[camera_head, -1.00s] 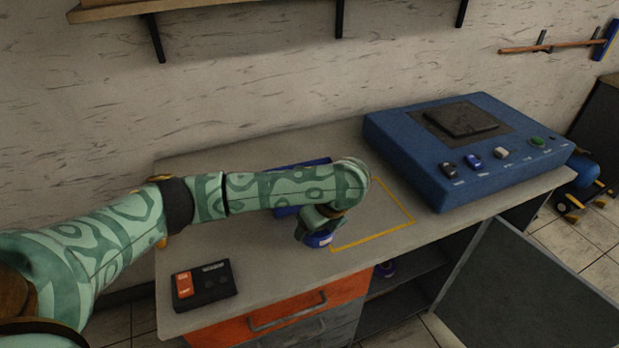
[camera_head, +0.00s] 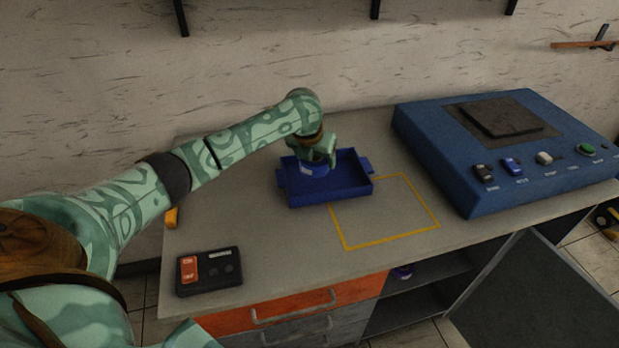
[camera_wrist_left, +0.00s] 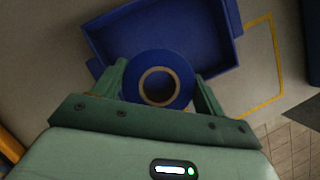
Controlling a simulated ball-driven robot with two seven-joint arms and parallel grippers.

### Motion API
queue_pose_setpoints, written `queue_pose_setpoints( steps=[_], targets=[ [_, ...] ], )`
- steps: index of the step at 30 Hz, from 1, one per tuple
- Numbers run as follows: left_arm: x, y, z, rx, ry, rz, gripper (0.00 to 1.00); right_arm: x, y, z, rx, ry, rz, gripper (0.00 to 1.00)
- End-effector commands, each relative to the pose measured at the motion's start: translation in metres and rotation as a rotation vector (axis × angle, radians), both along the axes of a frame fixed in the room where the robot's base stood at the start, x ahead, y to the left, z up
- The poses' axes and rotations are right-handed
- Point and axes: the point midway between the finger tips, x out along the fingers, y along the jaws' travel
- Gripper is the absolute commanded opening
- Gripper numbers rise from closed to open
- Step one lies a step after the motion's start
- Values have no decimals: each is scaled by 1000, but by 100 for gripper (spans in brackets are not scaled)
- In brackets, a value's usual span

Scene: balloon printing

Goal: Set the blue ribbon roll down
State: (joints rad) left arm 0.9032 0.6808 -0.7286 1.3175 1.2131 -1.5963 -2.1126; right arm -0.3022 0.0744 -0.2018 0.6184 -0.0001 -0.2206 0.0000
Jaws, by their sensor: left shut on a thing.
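My left gripper (camera_head: 318,158) is shut on the blue ribbon roll (camera_head: 313,168), at the left part of the blue tray (camera_head: 352,185) in the head view. In the left wrist view the roll (camera_wrist_left: 187,76) sits between the two fingers of the left gripper (camera_wrist_left: 160,88), its tan core ring facing the camera. The roll overlaps the near edge of the tray (camera_wrist_left: 112,42) there. I cannot tell whether the roll touches the tray floor. The tray looks empty otherwise. My right gripper is not in view.
A large blue machine (camera_head: 440,150) with buttons stands at the right. A small black box with an orange switch (camera_head: 210,281) lies at the front left. A cabinet door (camera_head: 530,295) hangs open below.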

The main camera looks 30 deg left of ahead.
Motion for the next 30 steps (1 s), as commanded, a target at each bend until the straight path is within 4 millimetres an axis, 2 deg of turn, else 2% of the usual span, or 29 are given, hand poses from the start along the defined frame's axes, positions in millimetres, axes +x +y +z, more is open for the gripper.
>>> queue_pose_setpoints(
  steps=[1, 3, 11, 13, 18, 27, 28, 29, 30],
  targets=[
    [1, 7, -22, -1, 8, 1, 48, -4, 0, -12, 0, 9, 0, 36],
    [4, 17, -32, 0, 6, 0, 48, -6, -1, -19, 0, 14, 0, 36],
    [9, 33, -46, 0, 2, -2, 48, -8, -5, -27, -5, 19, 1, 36],
    [10, 39, -55, 1, 3, -1, 48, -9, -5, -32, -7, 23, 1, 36],
    [10, 37, -82, 0, 4, -3, 48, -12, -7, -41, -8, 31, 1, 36],
    [10, 37, -82, 1, 2, -3, 48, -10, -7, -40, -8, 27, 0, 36],
    [10, 37, -82, 1, 2, -3, 74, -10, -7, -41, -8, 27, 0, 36],
    [10, 37, -82, 1, 2, -3, 81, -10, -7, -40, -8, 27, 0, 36],
    [10, 37, -82, 1, 2, -3, 81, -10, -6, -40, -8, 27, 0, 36]
  ],
)
